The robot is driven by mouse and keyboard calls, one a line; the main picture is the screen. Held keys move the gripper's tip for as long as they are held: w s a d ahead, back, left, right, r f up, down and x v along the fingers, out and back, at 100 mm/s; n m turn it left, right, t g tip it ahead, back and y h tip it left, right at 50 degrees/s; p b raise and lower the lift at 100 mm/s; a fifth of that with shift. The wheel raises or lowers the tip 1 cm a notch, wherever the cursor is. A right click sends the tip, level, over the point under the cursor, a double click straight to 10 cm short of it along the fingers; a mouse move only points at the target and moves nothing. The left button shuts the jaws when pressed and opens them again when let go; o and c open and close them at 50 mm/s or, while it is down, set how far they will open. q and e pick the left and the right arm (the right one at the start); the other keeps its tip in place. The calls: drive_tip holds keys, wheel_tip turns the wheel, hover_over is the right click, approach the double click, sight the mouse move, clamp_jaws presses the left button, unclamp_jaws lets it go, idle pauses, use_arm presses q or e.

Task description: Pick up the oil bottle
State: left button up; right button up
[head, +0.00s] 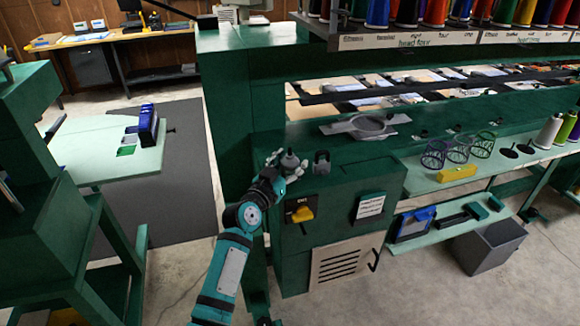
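A small dark grey bottle-like thing with a pointed top (290,159), which looks like the oil bottle, stands on the left end of the green machine's ledge. My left gripper (277,171) is right at it, reaching up from below, with its fingers close to the left and lower sides of the bottle. The gripper is small and dark here, so I cannot tell whether the fingers touch or grip the bottle. The bottle's lower part is partly hidden by the gripper. My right gripper is not in view.
A small dark object (321,162) stands just right of the bottle. A grey hoop frame (366,126) lies behind it. Thread cones (435,12) line the rack above. A yellow switch (302,214) sits on the machine front. A grey bin (490,247) stands at right.

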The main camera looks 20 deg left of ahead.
use_arm(q)
drive_tip(key=c, duration=0.8)
drive_tip(key=shift+r, duration=0.2)
